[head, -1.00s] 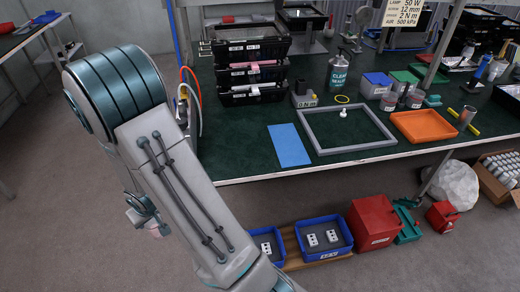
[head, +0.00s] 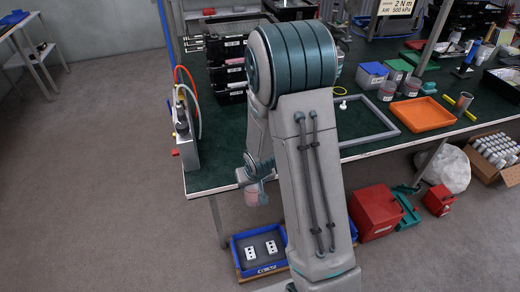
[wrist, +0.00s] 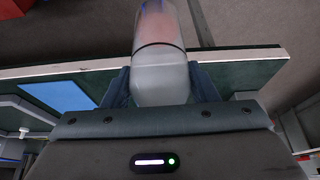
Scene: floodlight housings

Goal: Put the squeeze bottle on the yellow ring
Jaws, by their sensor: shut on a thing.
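My gripper (wrist: 160,88) is shut on the squeeze bottle (wrist: 160,62), a translucent, whitish bottle with pinkish contents in the wrist view. In the head view the bottle (head: 252,197) shows partly beside my arm, in front of the bench's front edge and not over the top. The yellow ring (head: 341,91) lies flat on the green bench top, just right of my arm's upper end. Only part of it shows, and it is small.
A grey frame (head: 384,119) with a small white piece and an orange tray (head: 422,114) lie on the green bench top (head: 227,152). Stacked black crates stand left of my arm. A blue bin (head: 240,249) and a red box (head: 374,213) stand low in front.

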